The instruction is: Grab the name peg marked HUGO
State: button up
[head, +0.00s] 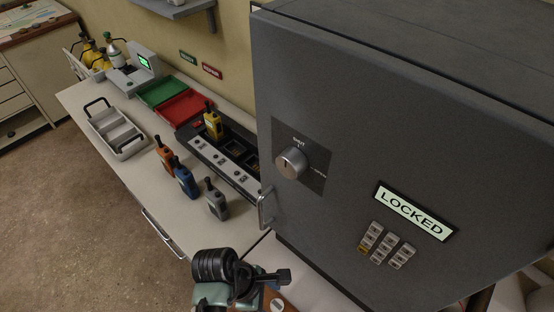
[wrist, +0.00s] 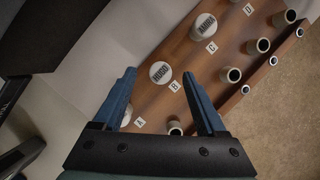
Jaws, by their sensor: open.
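In the wrist view, the name peg marked HUGO (wrist: 160,73) is a round white-topped peg on a brown wooden board (wrist: 205,72), near the label B. My gripper (wrist: 160,76) is open, with its two blue fingers spread wide. The peg's top shows between the fingertips; I cannot tell the height gap. In the head view my gripper (head: 262,282) is at the bottom, beside a small visible part of the board.
A second named peg (wrist: 206,25) stands by label C; its name is hard to read. Several pale cylinders with dark ends line the board's right side. The grey cabinet (head: 400,110) showing LOCKED rises close by. Radios, including a grey one (head: 215,200), stand on the counter.

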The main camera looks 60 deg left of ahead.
aim_at(278, 305)
jog(key=shift+x, duration=1.85)
grip_shut()
